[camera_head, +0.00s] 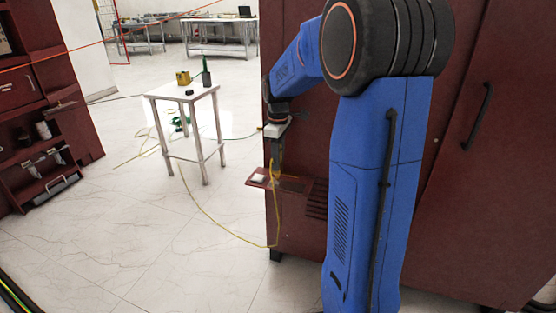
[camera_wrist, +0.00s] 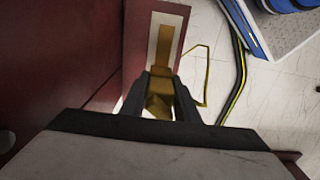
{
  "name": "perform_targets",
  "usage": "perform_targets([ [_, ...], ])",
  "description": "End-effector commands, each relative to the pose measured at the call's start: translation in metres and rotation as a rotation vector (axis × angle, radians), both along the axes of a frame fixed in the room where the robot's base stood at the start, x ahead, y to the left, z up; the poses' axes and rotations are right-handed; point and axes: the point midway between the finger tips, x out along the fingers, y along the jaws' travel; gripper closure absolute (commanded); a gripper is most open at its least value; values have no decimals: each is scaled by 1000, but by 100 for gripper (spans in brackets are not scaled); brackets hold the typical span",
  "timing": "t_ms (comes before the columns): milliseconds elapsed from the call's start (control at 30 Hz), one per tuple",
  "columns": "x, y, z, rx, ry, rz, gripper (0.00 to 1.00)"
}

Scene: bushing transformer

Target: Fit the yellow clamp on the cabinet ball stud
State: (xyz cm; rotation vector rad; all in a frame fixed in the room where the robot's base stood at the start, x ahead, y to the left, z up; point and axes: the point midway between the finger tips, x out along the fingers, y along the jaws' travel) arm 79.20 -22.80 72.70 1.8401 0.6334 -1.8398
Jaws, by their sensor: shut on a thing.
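My gripper (camera_wrist: 162,78) is shut on the yellow clamp (camera_wrist: 160,103), which sits between the two dark fingers in the wrist view and extends forward past their tips. In the head view my gripper (camera_head: 276,150) points down beside the left edge of the dark red cabinet (camera_head: 470,190), above a small red ledge (camera_head: 262,183). The clamp is small there and hard to make out. The ledge also shows below the clamp in the wrist view (camera_wrist: 135,40), with a pale strip on it. I cannot make out the ball stud, nor whether the clamp touches anything.
A yellow cable (camera_head: 215,229) loops over the floor and rises toward the ledge. A small white table (camera_head: 163,91) with a yellow object (camera_head: 183,78) and a dark green item (camera_head: 206,77) stands to the left. A red rack (camera_head: 40,140) is far left.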

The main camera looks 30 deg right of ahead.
Motion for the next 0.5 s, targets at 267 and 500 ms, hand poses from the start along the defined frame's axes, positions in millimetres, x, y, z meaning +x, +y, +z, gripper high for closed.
perform_targets([
  [267,0,0,-6,0,0,0,94],
  [500,0,0,-13,0,0,0,94],
])
